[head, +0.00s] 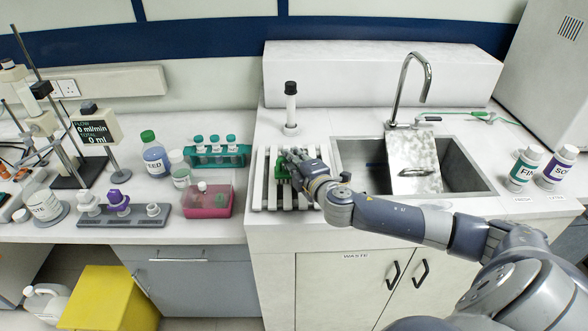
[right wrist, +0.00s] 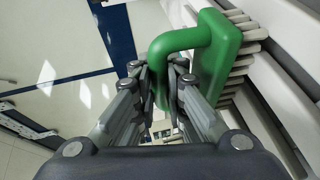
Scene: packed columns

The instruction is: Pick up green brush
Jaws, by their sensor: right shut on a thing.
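The green brush (right wrist: 222,55) has a green block body with pale bristles and a curved green handle. In the right wrist view my right gripper (right wrist: 165,75) is shut on the handle, with the fingers on either side of it. In the head view the brush (head: 281,171) shows only as a small green part beside my right gripper (head: 292,161), over the white slatted rack (head: 257,185) left of the sink. The gripper and arm hide much of the brush. I cannot tell whether the brush touches the rack. My left gripper is not in view.
The sink (head: 465,172) with its tap (head: 405,85) lies right of the rack. A dark-capped white cylinder (head: 291,107) stands behind the rack. A green tube rack (head: 218,158) and a pink box (head: 208,205) stand to the left. Two bottles (head: 524,168) (head: 558,167) stand at the right.

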